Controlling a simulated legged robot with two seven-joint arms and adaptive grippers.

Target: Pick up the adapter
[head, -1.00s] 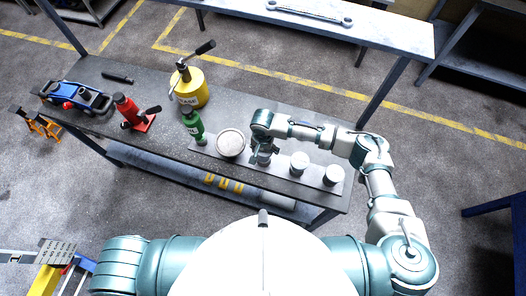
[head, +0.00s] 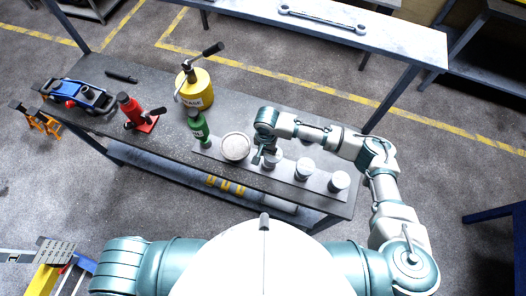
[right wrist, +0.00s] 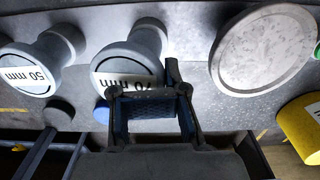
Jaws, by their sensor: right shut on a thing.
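Several grey adapters stand in a row on a grey strip on the workbench. Two of them (head: 304,168) (head: 338,181) stand to the right of my right gripper (head: 265,154). In the right wrist view one adapter is marked 50 mm (right wrist: 30,68) and the one at my gripper appears to read 70 mm (right wrist: 128,62). My right gripper (right wrist: 150,110) is shut on this 70 mm adapter, which also shows in the head view (head: 274,162). The gripper partly hides it, and I cannot tell whether it is clear of the strip. My left gripper is out of view.
A round pale disc (head: 235,147) lies left of the gripper. Beyond it stand a green bottle (head: 196,126), a yellow grease can (head: 195,90), a red bottle jack (head: 132,110) and a blue trolley jack (head: 80,96). Another bench with a wrench (head: 322,19) is behind.

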